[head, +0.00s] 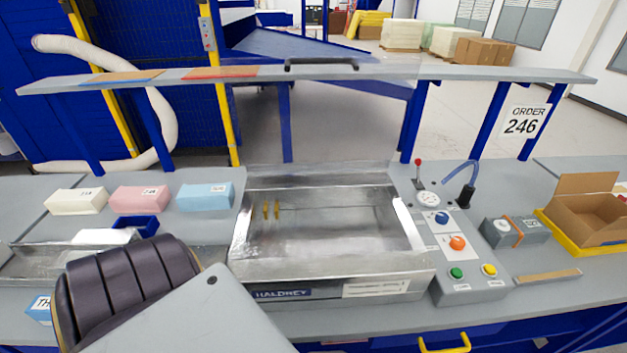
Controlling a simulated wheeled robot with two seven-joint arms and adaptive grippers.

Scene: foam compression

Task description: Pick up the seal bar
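No part is labelled as the seal bar, and I cannot tell for certain which one it is. A dark bar with raised, bent ends (321,64) lies on the grey raised shelf (420,73) at the back centre. A thin tan bar (547,276) lies flat on the counter at the right, in front of a small grey device. The open metal chamber (335,240) in the middle is empty except for two small brass-coloured pieces (271,209) at its back left.
Cream, pink and blue foam blocks (206,197) sit at the left. A control panel (458,244) with coloured buttons stands right of the chamber. An open cardboard box (586,205) is in a yellow tray at far right. A dark ribbed shape and grey panel cover the lower left.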

